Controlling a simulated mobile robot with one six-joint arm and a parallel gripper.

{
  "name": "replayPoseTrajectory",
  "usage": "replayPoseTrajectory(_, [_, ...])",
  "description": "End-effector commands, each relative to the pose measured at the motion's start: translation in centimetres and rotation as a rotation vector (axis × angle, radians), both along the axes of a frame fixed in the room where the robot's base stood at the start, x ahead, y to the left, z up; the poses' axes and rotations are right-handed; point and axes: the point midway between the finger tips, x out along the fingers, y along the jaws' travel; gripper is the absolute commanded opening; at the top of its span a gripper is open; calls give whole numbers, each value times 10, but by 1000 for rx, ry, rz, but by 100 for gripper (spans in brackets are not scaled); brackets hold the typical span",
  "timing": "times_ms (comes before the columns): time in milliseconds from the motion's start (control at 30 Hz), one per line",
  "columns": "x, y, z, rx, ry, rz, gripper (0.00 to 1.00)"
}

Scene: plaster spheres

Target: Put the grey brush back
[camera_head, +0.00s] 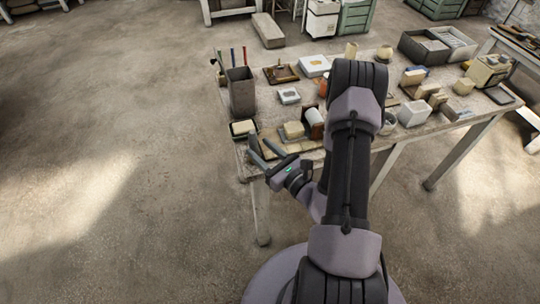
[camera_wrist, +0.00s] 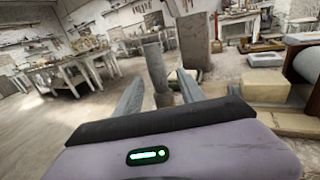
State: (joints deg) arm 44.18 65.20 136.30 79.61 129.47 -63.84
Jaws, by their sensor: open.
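My gripper (camera_head: 265,150) is at the near left corner of the table, its jaws apart; its two grey fingers also show in the wrist view (camera_wrist: 160,92). Between and beyond them in the wrist view is an upright grey piece (camera_wrist: 154,62) with a darker lower part. It may be the grey brush, but I cannot tell for sure, nor whether a finger touches it. A tall grey-brown box (camera_head: 241,92) stands at the table's left end and also shows in the wrist view (camera_wrist: 194,48). Thin coloured handles (camera_head: 233,57) stick up behind it.
The worktable (camera_head: 450,125) is crowded. A dark tray with a pale block (camera_head: 243,127) sits near my gripper, with a cream block (camera_head: 293,130) and a white cylinder (camera_head: 314,117) to the right. My arm hides the table's middle. The floor left of the table is clear.

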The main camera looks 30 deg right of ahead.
Motion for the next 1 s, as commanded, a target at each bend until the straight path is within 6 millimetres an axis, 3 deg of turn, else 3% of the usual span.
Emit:
replayPoseTrajectory(200, [-41,-7,1,1,1,-5,46])
replayPoseTrajectory(300, [-48,-5,4,-3,-6,12,46])
replayPoseTrajectory(367, [-44,9,20,-22,-32,83,46])
replayPoseTrajectory(467, [-35,69,78,-108,-113,378,46])
replayPoseTrajectory(533, [-49,132,123,-220,-158,683,46])
replayPoseTrajectory(600, [-83,188,151,-378,-169,989,46])
replayPoseTrajectory(700, [-147,235,165,-713,-138,1374,46])
replayPoseTrajectory(767, [-180,240,165,-981,-101,1541,46])
replayPoseTrajectory(833, [-201,228,167,-1329,-61,1636,46])
replayPoseTrajectory(900, [-205,211,177,-1661,-37,1623,46])
replayPoseTrajectory(1000, [-198,190,203,-2021,-37,1496,46])
